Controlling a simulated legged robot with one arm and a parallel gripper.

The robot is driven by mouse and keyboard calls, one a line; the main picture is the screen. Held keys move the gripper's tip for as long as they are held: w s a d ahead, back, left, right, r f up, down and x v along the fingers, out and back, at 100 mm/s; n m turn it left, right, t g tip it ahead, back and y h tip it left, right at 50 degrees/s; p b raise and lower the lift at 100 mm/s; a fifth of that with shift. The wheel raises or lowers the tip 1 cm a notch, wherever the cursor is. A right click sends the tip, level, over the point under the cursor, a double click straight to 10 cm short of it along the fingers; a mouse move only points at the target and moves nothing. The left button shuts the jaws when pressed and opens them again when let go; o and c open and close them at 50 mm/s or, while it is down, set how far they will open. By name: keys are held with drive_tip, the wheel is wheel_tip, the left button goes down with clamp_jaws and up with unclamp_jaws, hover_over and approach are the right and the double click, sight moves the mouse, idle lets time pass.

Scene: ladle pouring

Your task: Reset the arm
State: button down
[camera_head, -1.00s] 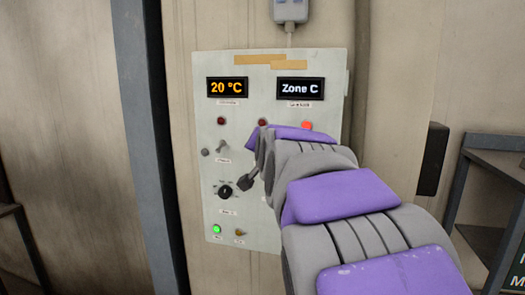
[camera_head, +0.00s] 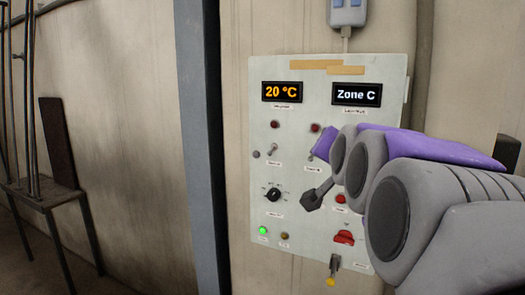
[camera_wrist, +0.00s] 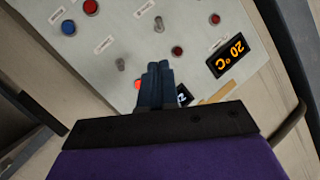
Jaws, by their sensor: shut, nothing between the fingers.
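My gripper (camera_head: 311,203) is shut and empty, its dark fingers in front of the middle of a pale control panel (camera_head: 262,200) in the head view. In the wrist view the closed fingers of my gripper (camera_wrist: 158,72) point at the panel (camera_wrist: 200,45). I cannot tell whether they touch it. My arm reaches in from the right and covers part of the panel's right side.
The panel has a 20 °C display (camera_head: 282,92), a Zone C display (camera_head: 357,93), a black dial (camera_head: 273,195), a green light (camera_head: 263,231) and a red knob (camera_head: 344,238). A grey post (camera_head: 203,150) stands left. A metal table (camera_head: 40,197) is further left.

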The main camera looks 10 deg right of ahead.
drive_tip(key=s+a+f+n+g+y+b, duration=0.1)
drive_tip(key=s+a+f+g+b, duration=0.15)
drive_tip(key=f, duration=0.65)
drive_tip(key=s+a+f+n+g+y+b, duration=0.1)
drive_tip(key=s+f+n+g, duration=0.15)
drive_tip(key=f, duration=0.75)
drive_tip(key=s+a+f+g+y+b, duration=0.15)
drive_tip(key=s+f, duration=0.25)
drive_tip(key=f, duration=0.5)
drive_tip(key=s+a+f+n+g+b, duration=0.1)
drive_tip(key=s+f+g, duration=0.4)
drive_tip(key=s+f, duration=0.6)
drive_tip(key=s+a+f+n+g+b, duration=0.2)
drive_tip(key=s+f+n+g+b, duration=0.2)
drive_tip(key=s+f, duration=0.7)
drive_tip(key=shift+a+g+b, duration=0.3)
drive_tip(key=shift+g+b, duration=0.1)
drive_tip(key=shift+g, duration=0.05)
drive_tip(key=shift+w+f, duration=0.1)
